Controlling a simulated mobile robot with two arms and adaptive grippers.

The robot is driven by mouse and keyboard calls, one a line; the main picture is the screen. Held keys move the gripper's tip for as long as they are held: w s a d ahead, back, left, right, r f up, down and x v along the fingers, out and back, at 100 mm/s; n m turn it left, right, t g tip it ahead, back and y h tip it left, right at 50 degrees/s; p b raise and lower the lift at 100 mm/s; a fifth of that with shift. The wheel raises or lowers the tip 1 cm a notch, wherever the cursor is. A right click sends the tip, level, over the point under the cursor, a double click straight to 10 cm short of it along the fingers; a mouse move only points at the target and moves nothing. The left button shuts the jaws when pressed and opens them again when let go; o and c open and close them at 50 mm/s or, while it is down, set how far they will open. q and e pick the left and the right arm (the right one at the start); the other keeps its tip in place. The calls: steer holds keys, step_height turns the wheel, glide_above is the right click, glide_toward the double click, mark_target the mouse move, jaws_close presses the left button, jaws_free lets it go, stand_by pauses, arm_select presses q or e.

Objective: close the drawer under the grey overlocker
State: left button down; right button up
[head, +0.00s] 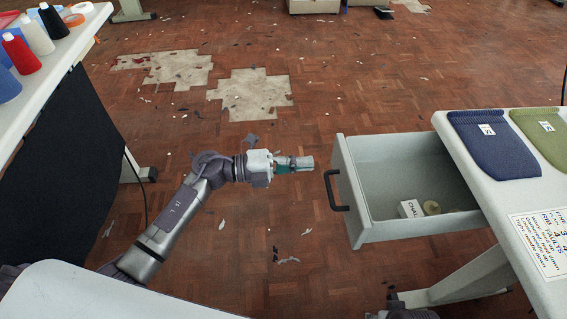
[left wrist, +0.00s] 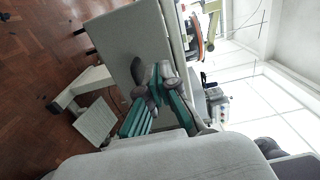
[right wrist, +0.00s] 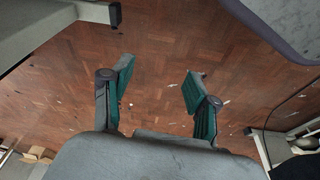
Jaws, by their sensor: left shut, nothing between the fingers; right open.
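The drawer (head: 372,210) is pulled out from under the white table at the right. Its pale front faces left and carries a black bar handle (head: 335,191). Inside lie a small box marked CHALK (head: 411,209) and a tan roll (head: 432,207). My left gripper (head: 308,163) is shut and empty, its tip just left of the drawer front near the handle, with a small gap in the head view. In the left wrist view its fingers (left wrist: 156,82) are together before a pale panel. My right gripper (right wrist: 157,78) is open and empty above the floor.
The white table (head: 490,195) holds a blue knit piece (head: 491,147), a green one (head: 543,131) and a printed sheet (head: 542,243). Another table (head: 72,42) at the left bears several thread cones. The parquet floor (head: 330,90) between them is open, with scattered scraps.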

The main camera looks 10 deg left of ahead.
mark_target(342, 161)
arm_select(q)
steer(key=x, duration=0.5)
steer(key=shift+x, duration=0.75)
arm_select(e)
steer(key=shift+r, duration=0.7)
